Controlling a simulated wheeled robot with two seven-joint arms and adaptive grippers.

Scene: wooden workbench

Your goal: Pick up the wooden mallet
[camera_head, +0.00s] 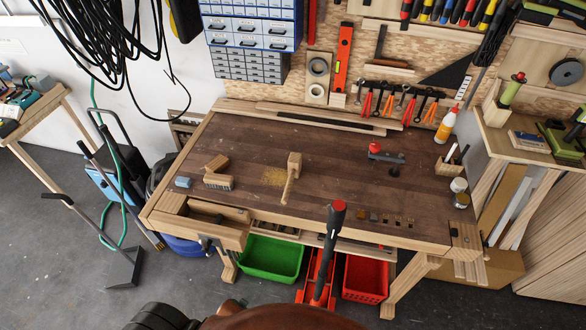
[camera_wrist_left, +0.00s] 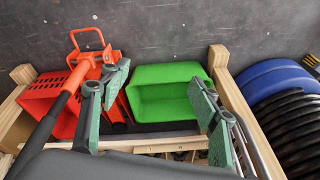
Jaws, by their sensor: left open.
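The mallet is not in that view. In the head view neither gripper can be seen.
A clamp (camera_head: 386,157) stands to the right. A tall red-tipped jack handle (camera_head: 334,225) rises at the front edge. Green (camera_head: 270,258) and red (camera_head: 366,278) bins are below.

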